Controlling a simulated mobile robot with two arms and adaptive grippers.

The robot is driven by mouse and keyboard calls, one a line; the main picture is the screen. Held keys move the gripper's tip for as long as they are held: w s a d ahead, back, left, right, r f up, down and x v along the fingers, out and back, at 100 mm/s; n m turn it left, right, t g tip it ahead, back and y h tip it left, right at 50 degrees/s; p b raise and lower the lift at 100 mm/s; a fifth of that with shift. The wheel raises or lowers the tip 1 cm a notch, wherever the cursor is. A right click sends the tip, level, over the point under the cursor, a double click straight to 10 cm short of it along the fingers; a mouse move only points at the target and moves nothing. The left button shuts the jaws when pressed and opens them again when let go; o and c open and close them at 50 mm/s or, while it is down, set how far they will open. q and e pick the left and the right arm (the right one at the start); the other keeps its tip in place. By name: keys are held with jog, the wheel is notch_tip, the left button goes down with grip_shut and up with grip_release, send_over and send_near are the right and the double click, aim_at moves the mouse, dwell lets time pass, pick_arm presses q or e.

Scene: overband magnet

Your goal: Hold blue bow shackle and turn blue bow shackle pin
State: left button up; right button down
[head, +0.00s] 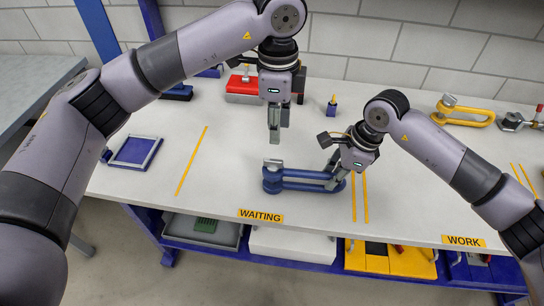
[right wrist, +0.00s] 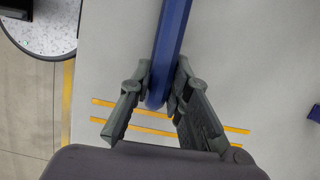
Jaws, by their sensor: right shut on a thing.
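The blue bow shackle (head: 298,184) lies on the white table, behind the WAITING label. Its pin end, with a grey pin head (head: 273,164), points left. My right gripper (head: 334,170) is shut on the rounded bow end at the right. In the right wrist view, its two fingers (right wrist: 158,92) close around the blue bar of the shackle (right wrist: 172,45). My left gripper (head: 275,138) hangs pointing down above and behind the pin head, apart from it. Its fingers look close together and are seen almost edge-on, so their opening is unclear.
A red case (head: 243,90) and a small blue bottle (head: 332,106) stand at the back. A yellow shackle (head: 465,112) lies at the back right. A blue-framed tray (head: 135,152) lies at the left. The table in front of the shackle is clear.

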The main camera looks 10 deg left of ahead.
pick_arm(q)
notch_tip(320, 180, up, 9)
dwell(1.0)
pick_arm(e)
jog(key=c, duration=1.4)
grip_release()
pick_arm(q)
jog(key=shift+r+p, duration=2.05)
pick_arm(e)
jog(key=shift+a+r+v, duration=0.1)
jog(key=shift+a+v, duration=0.25)
jog(key=shift+v, duration=2.95)
jog(key=shift+a+r+v, duration=0.1)
jog(key=shift+a+v, duration=0.25)
jog(key=shift+v, duration=2.9)
jog(key=shift+a+r+v, duration=0.1)
jog(key=shift+a+v, duration=0.25)
jog(key=shift+v, duration=2.95)
jog(key=shift+s, duration=0.1)
